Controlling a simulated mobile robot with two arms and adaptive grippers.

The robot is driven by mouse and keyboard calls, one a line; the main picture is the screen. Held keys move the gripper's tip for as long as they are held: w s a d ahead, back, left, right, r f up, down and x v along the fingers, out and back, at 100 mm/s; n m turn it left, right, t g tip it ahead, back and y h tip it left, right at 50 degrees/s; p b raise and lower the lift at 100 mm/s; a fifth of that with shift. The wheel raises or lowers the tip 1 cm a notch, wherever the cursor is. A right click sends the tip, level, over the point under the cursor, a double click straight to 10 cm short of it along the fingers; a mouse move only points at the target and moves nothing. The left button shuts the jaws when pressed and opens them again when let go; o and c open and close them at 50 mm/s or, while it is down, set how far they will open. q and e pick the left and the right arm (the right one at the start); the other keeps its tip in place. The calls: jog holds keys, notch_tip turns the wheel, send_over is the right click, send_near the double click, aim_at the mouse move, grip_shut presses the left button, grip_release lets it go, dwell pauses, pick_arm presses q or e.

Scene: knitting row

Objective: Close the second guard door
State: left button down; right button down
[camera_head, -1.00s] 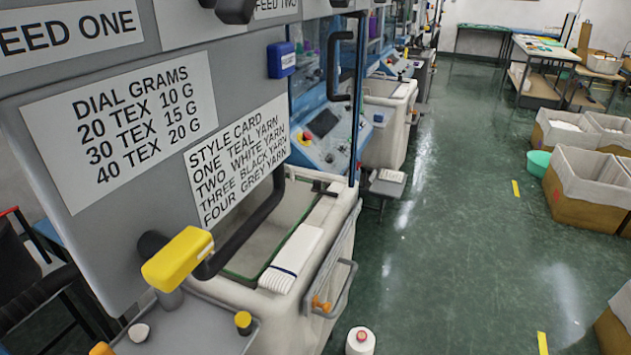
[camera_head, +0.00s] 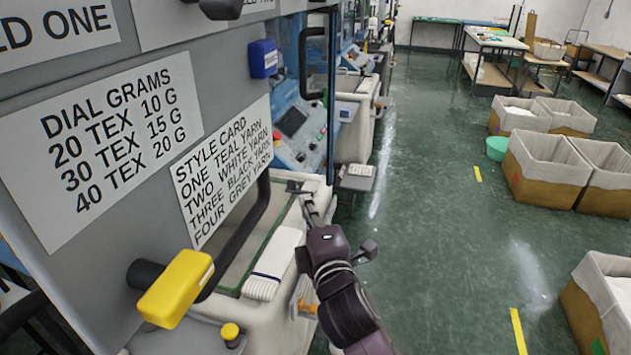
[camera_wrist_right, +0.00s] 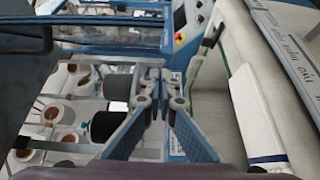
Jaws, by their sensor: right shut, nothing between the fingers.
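A blue-framed clear guard door (camera_head: 333,85) with a black bar handle (camera_head: 303,65) stands past the grey panel in the head view. I cannot tell for sure that it is the second door. A blue-framed clear panel (camera_wrist_right: 110,30) spans the upper left of the right wrist view. My right gripper (camera_head: 298,187) is shut and empty, above the machine's pale bin and below and in front of that handle, apart from it. Its fingertips (camera_wrist_right: 152,75) meet in the right wrist view. My left gripper is not in view.
A grey panel (camera_head: 150,30) with printed cards fills the left, with a yellow block (camera_head: 175,288) by a black bar. A folded white cloth (camera_head: 272,264) lies on the bin's edge. Yarn cones (camera_wrist_right: 65,80) show left of the gripper. Open floor and boxes (camera_head: 545,165) lie right.

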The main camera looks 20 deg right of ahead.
jog(key=w+d+p, duration=0.2)
jog(key=w+d, duration=0.2)
jog(key=w, duration=0.3)
jog(key=shift+w+d+p, duration=0.15)
jog(key=shift+d+p, duration=0.05)
jog(key=shift+p, duration=0.2)
